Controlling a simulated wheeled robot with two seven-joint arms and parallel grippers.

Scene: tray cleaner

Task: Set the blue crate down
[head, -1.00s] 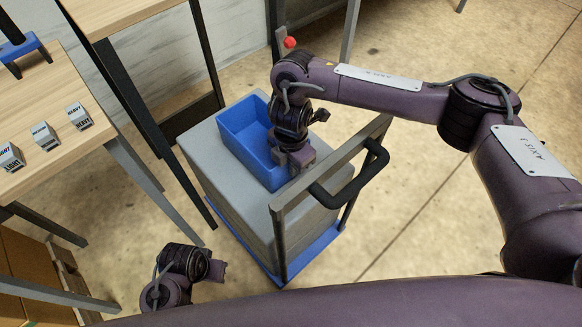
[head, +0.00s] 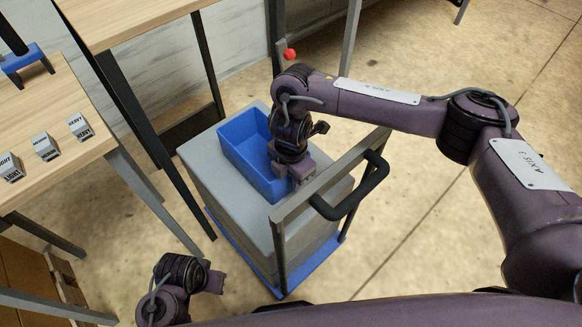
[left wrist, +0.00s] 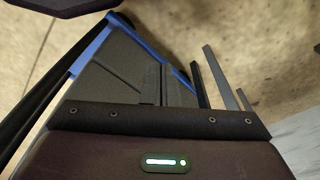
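The blue crate (head: 243,152) is an open, empty-looking box. It sits level on, or just above, the top of a grey block (head: 200,154); I cannot tell whether there is a gap. My right gripper (head: 293,171) reaches down at the crate's right-hand wall and appears closed over its rim; its fingertips are mostly hidden. My left gripper (head: 215,281) is low at the bottom left, away from the crate and holding nothing visible.
The grey block stands on a blue-based cart (head: 277,286) with a black handle (head: 352,196) close to my right gripper. A wooden table (head: 85,150) at the left holds several labelled weight blocks (head: 45,147). Another table stands behind. Floor at the right is clear.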

